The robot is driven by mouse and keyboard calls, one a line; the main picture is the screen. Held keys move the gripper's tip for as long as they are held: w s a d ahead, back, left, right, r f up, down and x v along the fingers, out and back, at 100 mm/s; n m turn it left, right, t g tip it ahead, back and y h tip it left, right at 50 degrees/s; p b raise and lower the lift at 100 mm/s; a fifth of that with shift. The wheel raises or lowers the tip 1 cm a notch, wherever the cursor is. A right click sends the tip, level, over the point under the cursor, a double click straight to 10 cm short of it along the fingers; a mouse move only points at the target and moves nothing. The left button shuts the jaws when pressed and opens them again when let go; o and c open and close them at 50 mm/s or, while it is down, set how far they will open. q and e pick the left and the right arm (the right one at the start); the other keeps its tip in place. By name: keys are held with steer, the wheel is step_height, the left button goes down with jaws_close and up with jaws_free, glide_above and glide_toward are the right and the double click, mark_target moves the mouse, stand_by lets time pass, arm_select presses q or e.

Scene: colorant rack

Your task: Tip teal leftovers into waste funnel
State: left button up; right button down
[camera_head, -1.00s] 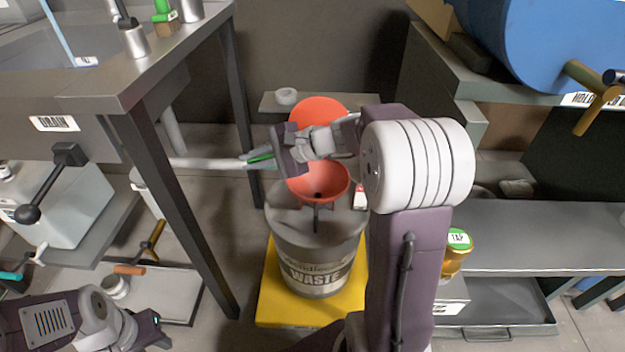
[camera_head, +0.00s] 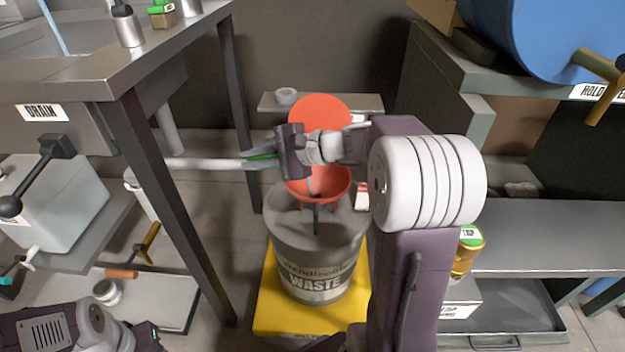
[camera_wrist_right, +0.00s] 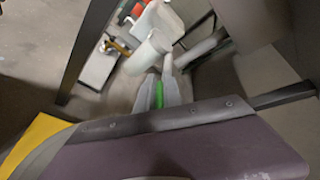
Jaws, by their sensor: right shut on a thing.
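The red waste funnel (camera_head: 335,186) stands upright in the top of the grey waste drum (camera_head: 315,262). Its raised red lid (camera_head: 322,107) shows behind my right gripper. My right gripper (camera_head: 258,160) points left, above and left of the funnel bowl. Its fingers are closed; they also show in the right wrist view (camera_wrist_right: 158,95). What they hold, and any teal liquid inside it, is hard to make out.
A steel sink bench (camera_head: 120,85) stands on the left with a dark leg beside the drum. A pale pipe (camera_head: 205,163) runs behind my right fingertips. The drum stands on a yellow base (camera_head: 275,310). A grey shelf (camera_head: 550,235) is on the right.

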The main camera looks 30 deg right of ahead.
mark_target(274, 154)
steer(key=shift+s+b, duration=0.1)
steer(key=shift+b, duration=0.4)
steer(key=shift+s+d+r+t+y+b, duration=0.7)
steer(key=shift+d+y+b, duration=0.2)
steer(key=shift+b, duration=0.75)
stand_by(0.8)
steer(key=shift+s+d+r+t+y+b, duration=0.3)
steer(key=shift+s+r+t+y+b, duration=0.15)
steer(key=shift+b, duration=0.65)
stand_by(0.4)
